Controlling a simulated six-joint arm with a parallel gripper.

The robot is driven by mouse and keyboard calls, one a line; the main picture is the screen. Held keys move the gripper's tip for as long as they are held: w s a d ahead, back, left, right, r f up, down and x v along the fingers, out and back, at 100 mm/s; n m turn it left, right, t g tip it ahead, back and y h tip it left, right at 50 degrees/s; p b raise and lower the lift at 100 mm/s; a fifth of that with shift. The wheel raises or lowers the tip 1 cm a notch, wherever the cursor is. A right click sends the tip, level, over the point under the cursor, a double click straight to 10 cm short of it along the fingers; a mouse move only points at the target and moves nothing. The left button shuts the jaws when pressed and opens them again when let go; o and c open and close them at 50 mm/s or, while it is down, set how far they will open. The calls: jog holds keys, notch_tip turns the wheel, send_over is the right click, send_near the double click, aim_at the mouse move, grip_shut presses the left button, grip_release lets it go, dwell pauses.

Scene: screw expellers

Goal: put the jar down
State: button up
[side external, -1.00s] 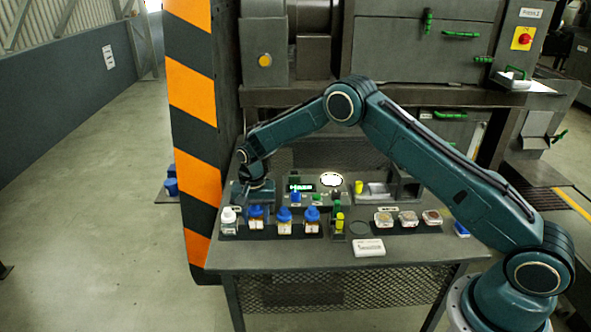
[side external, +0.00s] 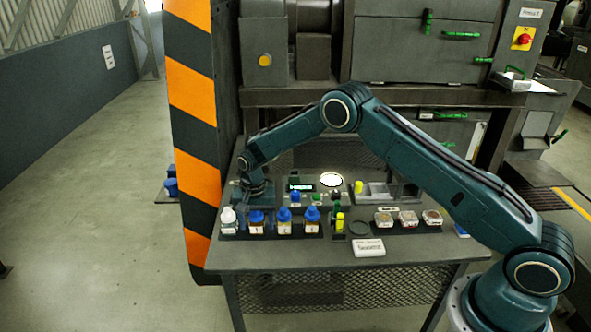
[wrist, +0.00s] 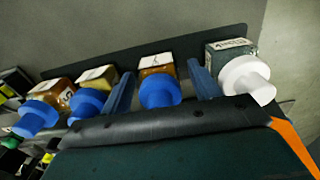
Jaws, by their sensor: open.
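A jar (wrist: 158,66) with amber contents, a white label and a blue cap stands in the row on the dark rack. It is second from the left in the side view (side external: 256,222). My gripper (wrist: 162,85) is open, with one blue finger on each side of this jar and a visible gap at both sides. In the side view my gripper (side external: 256,200) is low over the row, just behind this jar; its fingertips are hard to make out there.
A white-capped jar (side external: 229,220) stands close on one side, and two blue-capped jars (side external: 284,222) (side external: 312,220) on the other. Small clear containers (side external: 408,218) and a white sign (side external: 368,247) are to the right. The table front (side external: 300,255) is clear.

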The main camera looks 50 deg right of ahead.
jog(key=shift+r, duration=0.15)
notch_tip(320, 180, up, 12)
jog(key=shift+r, duration=0.1)
dwell(0.6)
dwell(0.5)
jog(key=shift+r, duration=0.15)
jog(key=s+d+r+n+t, duration=0.3)
jog(key=s+r+n, duration=0.1)
jog(key=s+r, duration=1.5)
jog(key=s+d+r+n+t, duration=0.1)
jog(key=s+n, duration=0.1)
jog(key=s, duration=0.9)
jog(key=s+r+n+t, duration=0.1)
jog(key=s+n, duration=0.2)
jog(key=s, duration=0.7)
jog(key=shift+s+d+t, duration=0.3)
jog(key=shift+s+d, duration=0.05)
jog(key=shift+d, duration=0.05)
